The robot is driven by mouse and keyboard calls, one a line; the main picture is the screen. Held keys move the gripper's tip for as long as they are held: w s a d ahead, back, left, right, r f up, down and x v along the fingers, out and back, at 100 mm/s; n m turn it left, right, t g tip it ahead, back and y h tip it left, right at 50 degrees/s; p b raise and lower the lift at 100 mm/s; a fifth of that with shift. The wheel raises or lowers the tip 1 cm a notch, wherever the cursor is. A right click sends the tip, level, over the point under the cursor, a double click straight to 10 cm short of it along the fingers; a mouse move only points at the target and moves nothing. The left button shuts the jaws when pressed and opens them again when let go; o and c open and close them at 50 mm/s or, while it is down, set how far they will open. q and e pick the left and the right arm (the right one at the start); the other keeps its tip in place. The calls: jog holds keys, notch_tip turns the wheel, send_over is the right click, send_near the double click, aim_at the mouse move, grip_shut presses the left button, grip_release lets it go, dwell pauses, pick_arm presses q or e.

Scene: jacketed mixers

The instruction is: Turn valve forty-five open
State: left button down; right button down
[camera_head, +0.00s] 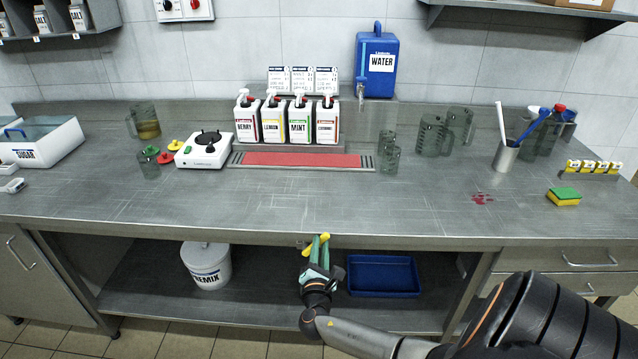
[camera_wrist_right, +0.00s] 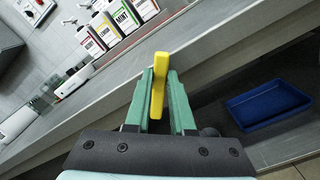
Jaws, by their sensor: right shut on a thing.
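A yellow lever (camera_head: 309,245) shows at the front edge of the worktop, partly hidden by my right gripper (camera_head: 320,241). In the right wrist view, the yellow lever (camera_wrist_right: 157,92) stands between the two green fingers of my right gripper (camera_wrist_right: 164,82). The gripper is shut on it. I cannot tell whether the lever is joined to a valve body, and no number forty-five is readable. My left gripper is out of view.
The steel worktop (camera_head: 430,207) is mostly clear along its front. Bottles, a hotplate (camera_head: 204,150) and a blue water tank (camera_head: 376,63) stand further back. A white bucket (camera_head: 207,265) and a blue tray (camera_head: 383,275) sit on the lower shelf.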

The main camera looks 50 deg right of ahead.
jog(key=shift+w+a+r+n+p, duration=0.35)
jog(key=shift+w+n+p, duration=0.2)
jog(key=shift+n, duration=0.75)
jog(key=shift+w+a+r+n+p, duration=0.2)
jog(key=shift+w+a+n+p, duration=0.25)
jog(key=shift+n, duration=0.85)
jog(key=shift+w+a+r+n+p, duration=0.3)
jog(key=shift+w+a+n+p, duration=0.25)
jog(key=shift+n, duration=0.75)
jog(key=shift+w+d, duration=0.1)
jog(key=c, duration=0.8)
grip_release()
jog(key=shift+f, duration=0.1)
jog(key=shift+o, duration=0.2)
jog(key=v, duration=1.2)
jog(key=shift+s+a, duration=0.2)
jog(key=shift+s, duration=0.05)
